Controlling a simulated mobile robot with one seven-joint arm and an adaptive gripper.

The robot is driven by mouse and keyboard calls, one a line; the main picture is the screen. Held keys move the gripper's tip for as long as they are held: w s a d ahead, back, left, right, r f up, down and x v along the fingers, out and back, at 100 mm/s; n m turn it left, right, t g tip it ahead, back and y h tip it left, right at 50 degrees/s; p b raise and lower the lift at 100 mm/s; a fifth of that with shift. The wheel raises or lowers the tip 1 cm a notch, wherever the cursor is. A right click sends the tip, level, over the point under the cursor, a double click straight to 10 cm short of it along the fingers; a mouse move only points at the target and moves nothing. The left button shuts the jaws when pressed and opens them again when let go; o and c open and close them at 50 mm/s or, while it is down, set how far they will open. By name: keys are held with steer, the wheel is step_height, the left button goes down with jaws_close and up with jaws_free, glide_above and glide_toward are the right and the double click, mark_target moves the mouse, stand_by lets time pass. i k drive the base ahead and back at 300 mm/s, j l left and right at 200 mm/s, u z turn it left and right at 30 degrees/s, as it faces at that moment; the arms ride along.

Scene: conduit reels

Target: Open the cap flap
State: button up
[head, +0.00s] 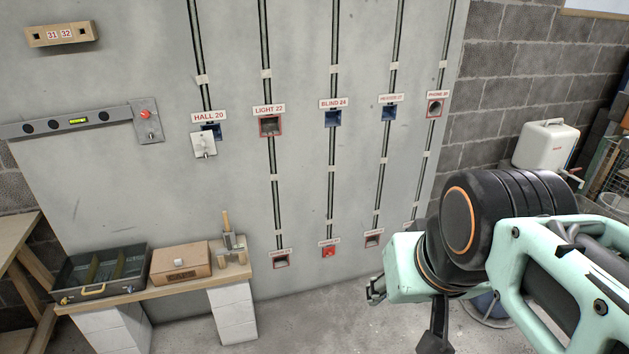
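No part is labelled as a cap flap, and I cannot tell for sure which one it is. Under the HALL 20 label, a pale square plate with a small grey knob (204,145) sits over the lower part of a blue wall box (212,130). A grey plate with a red button (147,118) is on the wall to its left. My gripper (374,290) is at the lower right, in front of the wall and well apart from these parts. Its fingers are small and partly hidden by my arm, so its opening is unclear.
Other wall boxes include LIGHT 22 (270,125) and BLIND 24 (333,118). A bench (150,292) on white blocks holds an open toolbox (98,274) and a wooden box (181,262). A white canister (546,145) stands at right. Floor before the wall is clear.

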mark_target(183, 257)
steer(key=i+j, duration=0.3)
steer(key=j, duration=0.15)
steer(key=i+j, duration=0.3)
steer(key=j, duration=0.2)
steer(key=i+j, duration=0.25)
steer(key=j, duration=0.2)
steer(key=i+j, duration=0.3)
steer(key=j, duration=0.15)
